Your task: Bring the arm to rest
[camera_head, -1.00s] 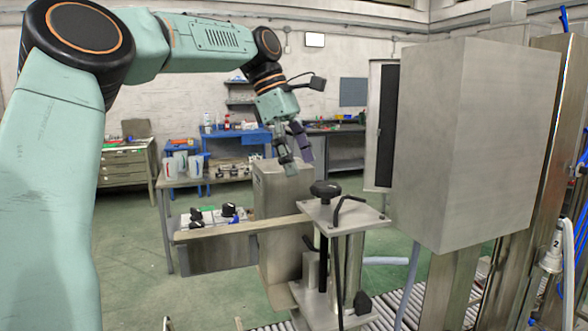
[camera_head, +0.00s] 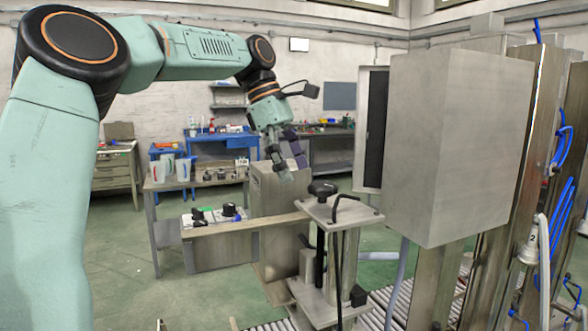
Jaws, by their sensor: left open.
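My left arm (camera_head: 205,55) comes in from the left, reaches across the top of the view and bends down at the wrist. My left gripper (camera_head: 287,164) hangs with its fingers apart just above or in front of a grey metal box-shaped post (camera_head: 278,200); I cannot tell whether it touches it. No object shows between the fingers. My right gripper is not in view.
A clamp stand with a black knob (camera_head: 322,189) stands right of the gripper. A large metal cabinet (camera_head: 450,140) fills the right side. A bench with jugs (camera_head: 183,170) and a blue table (camera_head: 215,137) stand behind. Green floor (camera_head: 115,260) is open at left.

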